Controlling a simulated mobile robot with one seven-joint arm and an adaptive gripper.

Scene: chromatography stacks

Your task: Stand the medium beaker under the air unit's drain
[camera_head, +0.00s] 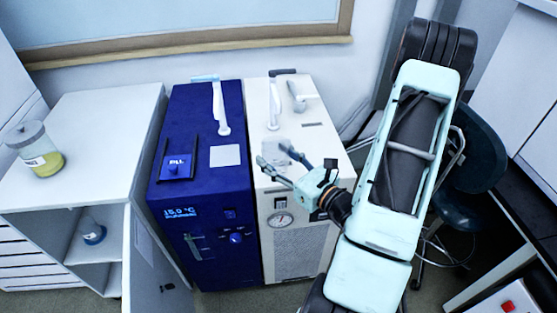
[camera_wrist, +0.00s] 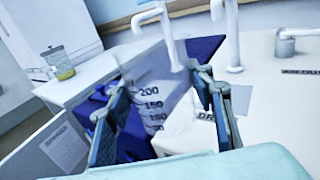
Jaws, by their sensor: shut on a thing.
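My gripper (camera_head: 272,164) is shut on a clear beaker (camera_wrist: 153,100) with 200 and 150 marks, its walls between the two fingers. In the head view the beaker shows only faintly, above the front part of the white unit (camera_head: 300,207) with a round gauge. A white spout (camera_head: 272,105) rises from that unit's top, behind the gripper; it also shows in the wrist view (camera_wrist: 232,40), right of the beaker and apart from it. A label starting "DR" (camera_wrist: 206,117) is partly hidden by my finger. I cannot tell whether the beaker touches the unit's top.
A blue unit (camera_head: 205,245) with its own spout (camera_head: 220,110) and a "FILL" panel (camera_head: 178,166) stands left of the white one. A second fitting (camera_head: 297,92) stands right of the white spout. A jar with yellow liquid (camera_head: 38,152) sits on the left cabinet (camera_head: 100,120).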

